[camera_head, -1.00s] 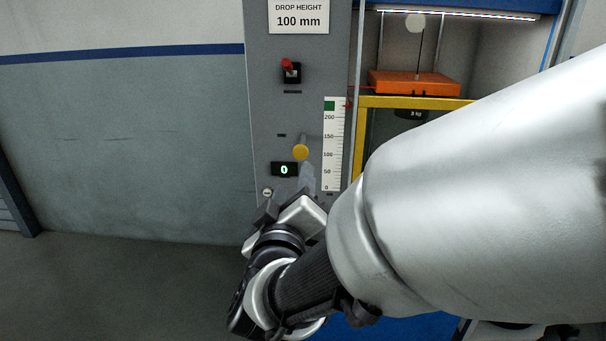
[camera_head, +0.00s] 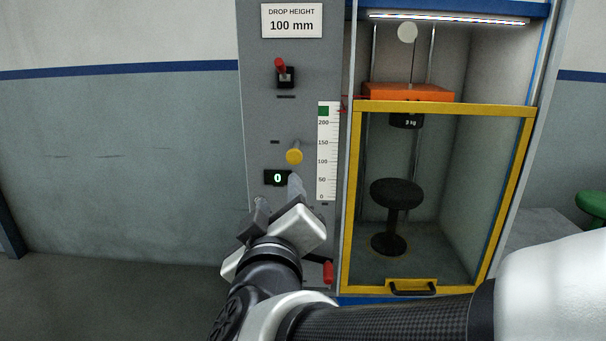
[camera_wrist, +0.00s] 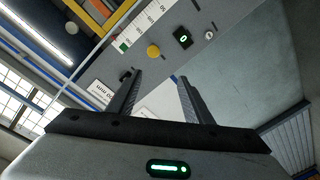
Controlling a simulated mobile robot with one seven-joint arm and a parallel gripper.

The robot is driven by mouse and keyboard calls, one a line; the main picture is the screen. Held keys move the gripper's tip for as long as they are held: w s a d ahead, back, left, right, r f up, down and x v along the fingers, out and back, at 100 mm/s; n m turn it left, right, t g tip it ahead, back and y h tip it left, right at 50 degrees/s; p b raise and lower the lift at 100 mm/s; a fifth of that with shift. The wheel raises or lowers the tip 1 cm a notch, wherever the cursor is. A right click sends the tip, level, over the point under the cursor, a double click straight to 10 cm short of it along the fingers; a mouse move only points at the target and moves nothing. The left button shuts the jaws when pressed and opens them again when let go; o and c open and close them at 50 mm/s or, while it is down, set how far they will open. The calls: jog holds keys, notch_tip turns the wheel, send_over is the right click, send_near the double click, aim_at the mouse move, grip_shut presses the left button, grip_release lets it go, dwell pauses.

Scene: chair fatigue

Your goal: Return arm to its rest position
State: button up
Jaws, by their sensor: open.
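My gripper (camera_head: 277,200) is in front of the lower part of the grey control panel (camera_head: 262,130). In the wrist view its two fingers (camera_wrist: 158,97) stand apart with nothing between them. The panel carries a red-tipped switch (camera_head: 282,73), a yellow knob (camera_head: 294,156) and a small display (camera_head: 278,177) reading 0. In the wrist view the yellow knob (camera_wrist: 153,51) and the display (camera_wrist: 183,38) lie beyond the fingertips, clear of them. My arm reaches in from the lower right.
Right of the panel is a test cabinet with a yellow-framed door (camera_head: 528,150), shut. Inside, a black stool (camera_head: 396,193) stands below an orange block (camera_head: 408,92). A red handle (camera_head: 328,272) is right of my wrist. A green stool (camera_head: 592,205) stands far right. Floor at left is clear.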

jog(key=s+d+f+m+g, duration=0.45)
jog(key=s+d+g, duration=0.2)
jog(key=d, duration=0.25)
jog(key=s+d+f+m+g, duration=0.4)
jog(key=s+d+f+g, duration=0.15)
jog(key=s+d, duration=0.35)
notch_tip(320, 180, up, 26)
jog(key=w+p, duration=0.1)
jog(key=p, duration=2.5)
jog(key=shift+w+d+h+p, duration=0.2)
jog(key=shift+d+h+p, duration=0.1)
jog(key=shift+p, duration=0.1)
